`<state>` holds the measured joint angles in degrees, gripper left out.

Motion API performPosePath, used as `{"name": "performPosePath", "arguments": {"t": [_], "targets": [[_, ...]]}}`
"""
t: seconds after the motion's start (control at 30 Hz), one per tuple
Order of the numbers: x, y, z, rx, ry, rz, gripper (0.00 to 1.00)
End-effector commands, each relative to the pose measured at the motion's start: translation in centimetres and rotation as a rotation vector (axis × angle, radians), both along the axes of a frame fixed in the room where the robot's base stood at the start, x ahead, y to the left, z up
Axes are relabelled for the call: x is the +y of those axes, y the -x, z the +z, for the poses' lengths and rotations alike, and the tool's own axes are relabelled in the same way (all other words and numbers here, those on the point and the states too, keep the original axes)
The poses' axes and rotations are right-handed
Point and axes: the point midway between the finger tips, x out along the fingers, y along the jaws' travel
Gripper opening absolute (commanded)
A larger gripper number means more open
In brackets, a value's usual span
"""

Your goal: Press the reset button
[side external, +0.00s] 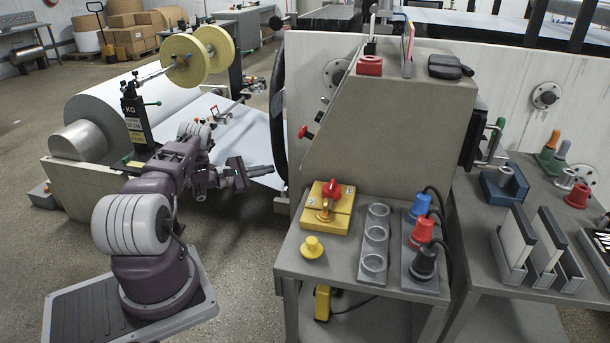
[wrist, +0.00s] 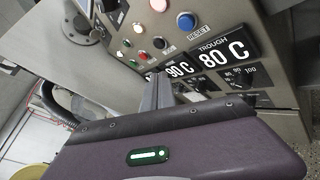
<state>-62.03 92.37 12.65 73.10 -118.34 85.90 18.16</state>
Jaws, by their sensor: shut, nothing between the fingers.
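The control panel (wrist: 130,45) fills the upper part of the wrist view. A round blue button (wrist: 186,20) sits on it beside a small label (wrist: 199,33) that appears to read RESET. My gripper (wrist: 160,90) is shut and empty. In that view its fingers lie below the blue button, over the lower part of the panel, and I cannot tell the gap to the panel. In the side view my gripper (side external: 270,168) points right toward the machine, low and left of the panel housing (side external: 410,105). The panel face and blue button are hidden there.
In the side view a grey table (side external: 340,265) with a yellow switch box (side external: 328,205) stands right of my arm. A paper roll (side external: 130,105) is behind it.

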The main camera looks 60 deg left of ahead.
Motion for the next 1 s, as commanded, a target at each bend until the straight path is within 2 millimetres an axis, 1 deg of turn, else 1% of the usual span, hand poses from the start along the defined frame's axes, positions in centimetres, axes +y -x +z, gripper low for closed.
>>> {"name": "performPosePath", "arguments": {"t": [0.27,0.37,0.8,1.0], "targets": [[0.0,0.0,0.0,0.000,0.001,0.000,0.00],[-0.4,-0.4,0.0,0.000,0.001,-0.001,0.00],[-4.7,-4.7,0.1,-0.001,0.001,-0.002,0.00],[-5.9,-6.0,0.1,-0.001,0.001,0.000,0.00]]}}
